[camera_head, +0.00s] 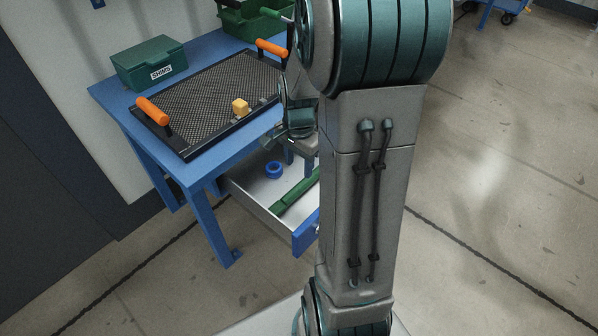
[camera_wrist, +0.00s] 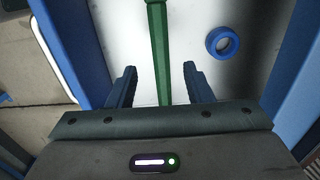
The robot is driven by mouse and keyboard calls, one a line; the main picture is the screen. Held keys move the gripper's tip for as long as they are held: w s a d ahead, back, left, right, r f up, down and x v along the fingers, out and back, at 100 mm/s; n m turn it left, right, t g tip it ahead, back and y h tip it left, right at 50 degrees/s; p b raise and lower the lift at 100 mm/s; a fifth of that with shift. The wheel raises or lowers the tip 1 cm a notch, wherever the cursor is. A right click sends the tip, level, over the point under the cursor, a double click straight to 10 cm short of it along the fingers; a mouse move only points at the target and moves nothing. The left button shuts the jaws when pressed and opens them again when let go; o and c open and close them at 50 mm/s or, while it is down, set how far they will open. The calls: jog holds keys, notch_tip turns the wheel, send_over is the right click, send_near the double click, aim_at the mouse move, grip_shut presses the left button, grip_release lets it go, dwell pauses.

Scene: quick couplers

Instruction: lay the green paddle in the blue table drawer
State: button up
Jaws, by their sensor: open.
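The green paddle (camera_head: 297,193) lies in the open blue table drawer (camera_head: 256,205), on its pale floor. In the wrist view the paddle (camera_wrist: 159,55) runs up the middle of the picture, between the fingers of my gripper (camera_wrist: 160,82). The gripper is open, with a finger on each side of the paddle and a gap on both sides. It is over the drawer (camera_wrist: 112,40). In the head view my arm hides part of the drawer and one end of the paddle.
A blue ring (camera_wrist: 222,42) lies in the drawer beside the paddle.

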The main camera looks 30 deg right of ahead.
jog(key=s+a+r+n+t, duration=0.1)
jog(key=s+a+r+n, duration=0.8)
jog(key=n, duration=0.5)
jog(key=s+a, duration=0.1)
jog(key=s, duration=0.1)
jog(key=shift+s+a+r+t, duration=0.3)
jog(key=shift+s+a+r, duration=0.05)
jog(key=shift+a+r, duration=0.05)
